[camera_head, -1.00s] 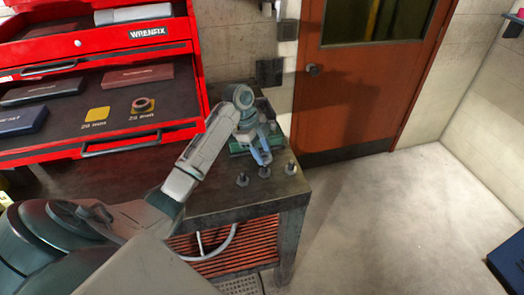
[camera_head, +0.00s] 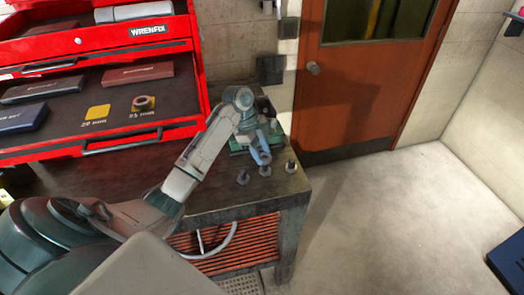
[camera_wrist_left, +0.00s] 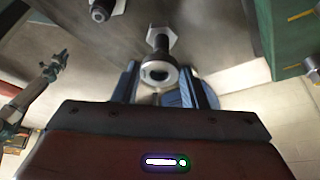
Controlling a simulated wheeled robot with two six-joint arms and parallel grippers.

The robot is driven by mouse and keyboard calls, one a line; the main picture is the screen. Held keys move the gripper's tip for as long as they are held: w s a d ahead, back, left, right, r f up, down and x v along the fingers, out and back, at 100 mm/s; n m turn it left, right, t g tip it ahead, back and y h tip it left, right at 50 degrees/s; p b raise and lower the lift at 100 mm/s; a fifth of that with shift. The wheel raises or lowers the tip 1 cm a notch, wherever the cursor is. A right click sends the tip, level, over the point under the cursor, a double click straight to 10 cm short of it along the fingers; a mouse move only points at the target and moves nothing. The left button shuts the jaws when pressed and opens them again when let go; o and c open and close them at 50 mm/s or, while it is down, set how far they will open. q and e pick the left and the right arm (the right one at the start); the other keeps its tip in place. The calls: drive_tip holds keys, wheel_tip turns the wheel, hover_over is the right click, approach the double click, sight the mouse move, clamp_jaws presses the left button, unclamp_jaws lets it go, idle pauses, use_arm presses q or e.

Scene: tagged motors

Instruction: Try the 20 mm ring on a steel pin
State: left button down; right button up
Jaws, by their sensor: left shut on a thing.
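Three upright steel pins stand near the table's front right corner: the left pin (camera_head: 242,178), the middle pin (camera_head: 265,170) and the right pin (camera_head: 291,166). My left gripper (camera_head: 262,158) is over the middle pin, pointing down. In the left wrist view its blue fingers (camera_wrist_left: 160,78) are shut on a small grey ring (camera_wrist_left: 158,73). The ring lines up with the end of a pin (camera_wrist_left: 160,42); I cannot tell whether it is around it. A grey arm, probably my right with its gripper (camera_wrist_left: 56,65), shows at the left; its jaws are unclear.
A red drawer cabinet (camera_head: 160,133) stands at the left. Its open drawer has an empty yellow 20 mm spot (camera_head: 97,112) and a ring (camera_head: 143,102) on the 25 mm spot.

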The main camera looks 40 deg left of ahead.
use_arm(q)
drive_tip(key=shift+f, duration=0.35)
idle(0.4)
idle(0.3)
drive_tip(key=shift+f+p, duration=0.1)
drive_tip(key=shift+p, duration=0.2)
drive_tip(key=shift+f, duration=0.1)
idle(0.6)
drive_tip(key=shift+f, duration=0.35)
drive_tip(key=c, duration=0.8)
unclamp_jaws()
drive_tip(key=shift+r, duration=0.1)
